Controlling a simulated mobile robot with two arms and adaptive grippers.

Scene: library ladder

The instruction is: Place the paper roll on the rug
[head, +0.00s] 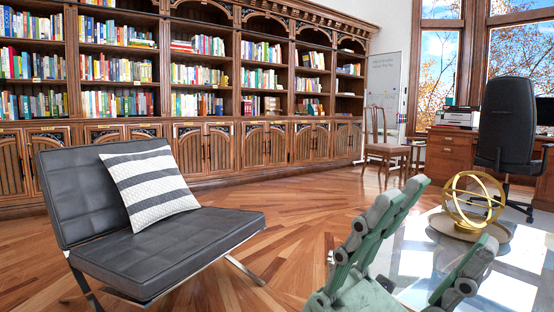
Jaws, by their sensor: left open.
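My left gripper (452,217) is at the bottom right of the head view, in front of the glass table. Its green and grey fingers are spread wide with nothing between them. I see no paper roll in this view. My right gripper is not in view.
A black lounge chair (180,247) with a striped cushion (150,188) stands at the left. The glass table (412,262) at the right bears a gold ring sculpture (451,205) on a round tray (511,235). Bookcases (165,70), a wooden chair (384,149) and a desk (447,160) stand behind.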

